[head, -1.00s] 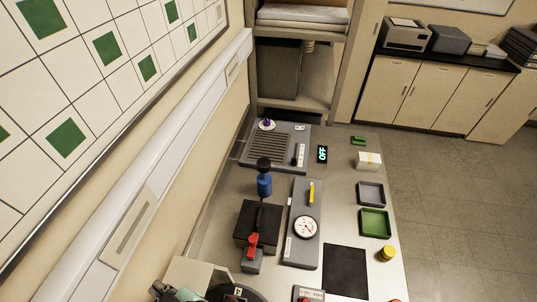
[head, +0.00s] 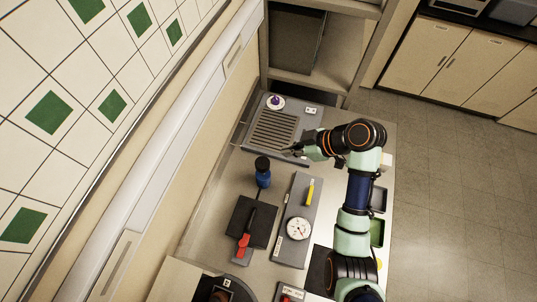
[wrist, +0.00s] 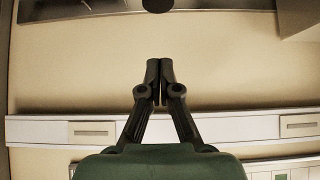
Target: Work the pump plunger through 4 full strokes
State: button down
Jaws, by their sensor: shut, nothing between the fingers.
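A blue cylinder with a black knob on top (head: 262,172), which looks like the pump and its plunger, stands upright on the bench near the wall. My gripper (head: 289,152) is beyond it and to its right, over the near right corner of the grey grille unit (head: 274,130), and apart from the knob. In the wrist view my gripper (wrist: 160,66) has its fingers together with nothing between them. A dark round thing (wrist: 157,4) is cut off at the top of that view; I cannot tell if it is the knob.
A black box (head: 253,222) with a red-handled lever (head: 243,243) stands nearer. A grey dial-gauge panel (head: 297,250) is to its right. A purple knob (head: 274,101) sits on the grille unit. The wall (head: 190,195) runs close along the left.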

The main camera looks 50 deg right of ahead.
send_over(267, 168)
jog(key=w+d, duration=0.1)
notch_tip(267, 168, down, 7)
jog(key=shift+p, duration=0.4)
notch_tip(267, 168, down, 3)
jog(key=shift+r, duration=0.1)
jog(key=shift+f, duration=0.65)
notch_tip(267, 168, down, 6)
jog(key=b, duration=0.5)
jog(key=shift+r, duration=0.1)
